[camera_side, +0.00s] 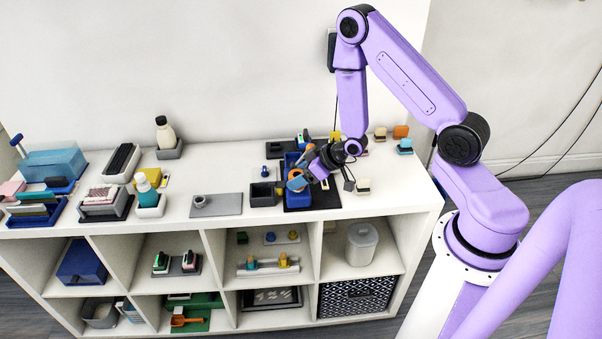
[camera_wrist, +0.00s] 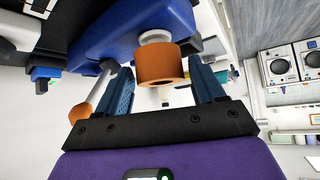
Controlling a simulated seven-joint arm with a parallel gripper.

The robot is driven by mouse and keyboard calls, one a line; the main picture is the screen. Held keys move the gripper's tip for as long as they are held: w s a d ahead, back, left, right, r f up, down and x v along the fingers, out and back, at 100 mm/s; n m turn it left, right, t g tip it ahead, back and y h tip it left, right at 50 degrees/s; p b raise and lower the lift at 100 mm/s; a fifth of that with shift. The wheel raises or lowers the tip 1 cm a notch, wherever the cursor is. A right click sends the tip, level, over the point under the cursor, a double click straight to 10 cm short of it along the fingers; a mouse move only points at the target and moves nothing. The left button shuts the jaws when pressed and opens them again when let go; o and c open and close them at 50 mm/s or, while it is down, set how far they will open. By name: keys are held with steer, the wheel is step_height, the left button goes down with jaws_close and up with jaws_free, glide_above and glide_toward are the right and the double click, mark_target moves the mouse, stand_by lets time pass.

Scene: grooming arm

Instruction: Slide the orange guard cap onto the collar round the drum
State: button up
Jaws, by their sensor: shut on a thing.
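In the wrist view, the orange guard cap (camera_wrist: 160,67), a short ring with a hole facing me, sits between the two blue fingers of my gripper (camera_wrist: 160,63). My gripper is shut on it. Just beyond the cap is a pale round collar (camera_wrist: 155,37) on a blue body (camera_wrist: 125,30). The cap lines up closely with the collar. How far it overlaps the collar, I cannot tell. In the side view, my gripper (camera_side: 318,168) is over the dark mat, by an orange ring-like part (camera_side: 296,182); my arm and the blue device crowd it.
A grey rod with an orange end (camera_wrist: 80,112) slants beside the left finger. A dark open box (camera_side: 263,194) stands left of the device. A grey plate (camera_side: 216,205) with a small round part lies further left. Small blocks (camera_side: 380,134) stand behind right.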

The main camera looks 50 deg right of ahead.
steer(key=shift+f, duration=0.85)
steer(key=o, duration=1.4)
steer(key=shift+v, duration=3.75)
steer(key=shift+r, duration=0.1)
